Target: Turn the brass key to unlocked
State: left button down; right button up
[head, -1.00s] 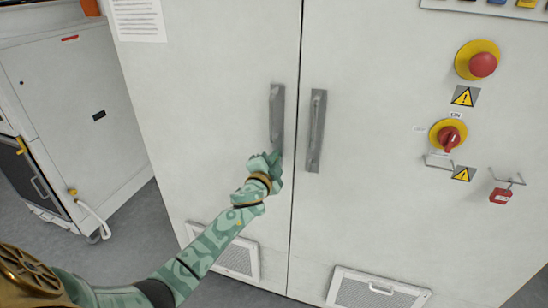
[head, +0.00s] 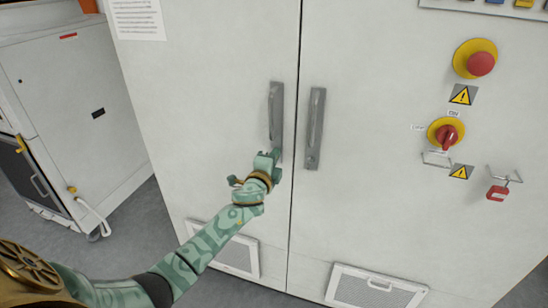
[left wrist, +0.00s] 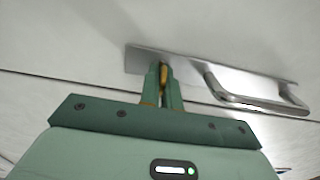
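The brass key (left wrist: 164,73) shows as a small yellow sliver between the fingertips of my left gripper (left wrist: 163,84) in the left wrist view. The two fingers are close together on either side of it. The key is at one end of the metal handle plate (left wrist: 140,60). In the head view my left gripper (head: 269,156) is at the lower end of the left door's grey handle (head: 276,112) and hides the key. The angle of the key cannot be read. My right gripper is not in view.
The right door's handle (head: 315,128) stands close beside, across the door gap. The right door carries a red emergency button (head: 481,64), a red rotary switch (head: 447,136) and a hanging red padlock (head: 496,193). Vent grilles (head: 373,288) sit low on the doors.

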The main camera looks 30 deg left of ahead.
pick_arm(q)
jog(key=shift+f, duration=0.1)
jog(key=c, duration=1.6)
grip_release()
jog(key=shift+d, duration=0.1)
jog(key=p+v, duration=0.1)
jog(key=v, duration=1.5)
jog(key=shift+s+p, duration=0.2)
jog(key=shift+p, duration=0.2)
